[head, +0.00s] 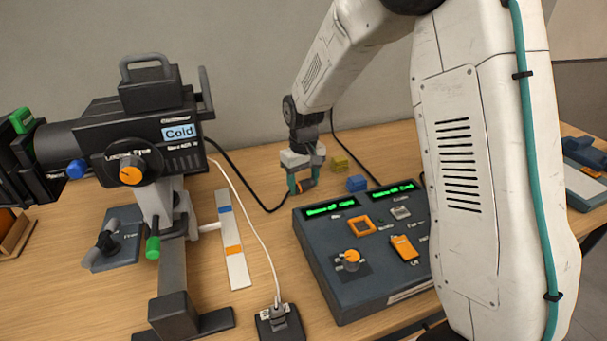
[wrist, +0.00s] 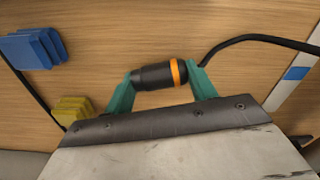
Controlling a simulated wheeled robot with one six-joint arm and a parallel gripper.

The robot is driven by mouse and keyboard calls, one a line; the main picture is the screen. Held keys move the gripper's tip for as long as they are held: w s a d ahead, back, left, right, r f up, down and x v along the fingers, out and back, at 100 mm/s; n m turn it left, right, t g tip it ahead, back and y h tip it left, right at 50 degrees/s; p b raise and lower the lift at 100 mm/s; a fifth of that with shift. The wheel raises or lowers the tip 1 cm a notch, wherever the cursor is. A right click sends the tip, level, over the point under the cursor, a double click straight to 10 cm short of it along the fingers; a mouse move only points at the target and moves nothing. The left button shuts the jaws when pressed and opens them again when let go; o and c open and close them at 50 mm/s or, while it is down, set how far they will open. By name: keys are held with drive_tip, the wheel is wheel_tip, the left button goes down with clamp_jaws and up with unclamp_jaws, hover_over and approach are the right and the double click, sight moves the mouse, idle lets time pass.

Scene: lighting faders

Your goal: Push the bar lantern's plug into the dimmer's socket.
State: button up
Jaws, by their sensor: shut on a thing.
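A black plug (wrist: 153,77) with an orange ring lies between the teal fingers of my gripper (wrist: 161,88) in the wrist view. My gripper (head: 303,184) is shut on it, over the wooden table in the middle of the head view. A black cable (wrist: 250,40) leads from the plug's ringed end; in the head view it runs to the black lantern (head: 150,125) labelled "Cold" at the left. A dark console (head: 320,262) with two green displays stands right of and nearer than my gripper. I cannot make out a socket for this plug.
A blue block (head: 357,183) and a yellow block (head: 340,162) lie behind the console, right of my gripper. A striped white strip (head: 238,265) lies left. A small black box (head: 280,323) with a white cable stands in front. My arm hides the console's right side.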

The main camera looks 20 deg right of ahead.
drive_tip(key=shift+f, duration=0.55)
drive_tip(key=o, duration=1)
drive_tip(key=shift+o, duration=0.2)
